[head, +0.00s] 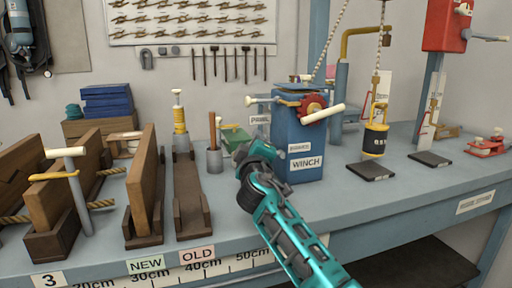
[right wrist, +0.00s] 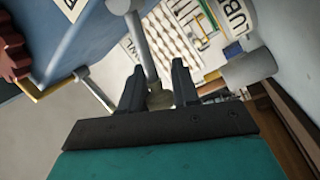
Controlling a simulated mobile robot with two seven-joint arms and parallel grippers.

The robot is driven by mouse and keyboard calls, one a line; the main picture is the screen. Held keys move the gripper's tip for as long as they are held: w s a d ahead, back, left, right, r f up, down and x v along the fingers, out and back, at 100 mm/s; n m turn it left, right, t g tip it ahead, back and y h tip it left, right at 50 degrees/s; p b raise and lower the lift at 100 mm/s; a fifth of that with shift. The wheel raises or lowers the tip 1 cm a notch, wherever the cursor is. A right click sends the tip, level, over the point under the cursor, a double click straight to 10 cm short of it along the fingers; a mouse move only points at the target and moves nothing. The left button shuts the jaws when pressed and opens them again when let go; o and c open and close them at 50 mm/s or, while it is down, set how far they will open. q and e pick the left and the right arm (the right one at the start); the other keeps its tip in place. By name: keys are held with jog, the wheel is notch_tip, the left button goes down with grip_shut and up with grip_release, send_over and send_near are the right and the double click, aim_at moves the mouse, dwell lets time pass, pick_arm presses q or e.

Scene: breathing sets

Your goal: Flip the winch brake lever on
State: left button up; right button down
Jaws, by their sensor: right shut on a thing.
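The winch (head: 284,142) is a blue box on the bench with "BRAKES" and "WINCH" labels. A red toothed wheel (head: 314,106) and a white-handled crank (head: 324,114) are on its upper right. A lever with a pale tip (head: 262,99) sticks out at its upper left. My right gripper (head: 262,152) is low at the winch's left side, its tips mostly hidden there. In the right wrist view my right gripper (right wrist: 158,88) is closed around the pale end of a grey lever rod (right wrist: 145,48). The head view hides this grip. My left gripper is out of view.
Wooden brackets (head: 144,190) and a slotted block (head: 188,200) stand to the left. A black and yellow weight (head: 375,140) hangs at the right over a dark pad (head: 371,171). A red box (head: 447,25) is at upper right. The front right bench is clear.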

jog(key=shift+f, duration=0.1)
dwell(0.3)
jog(key=c, duration=1.2)
grip_release()
jog(key=shift+s, duration=0.1)
jog(key=shift+s, duration=0.6)
jog(key=s, duration=0.3)
jog(key=s+f+p, duration=0.1)
jog(key=s, duration=0.3)
jog(key=s+f+p, duration=0.1)
jog(key=s, duration=0.3)
jog(key=shift+s+d, duration=0.2)
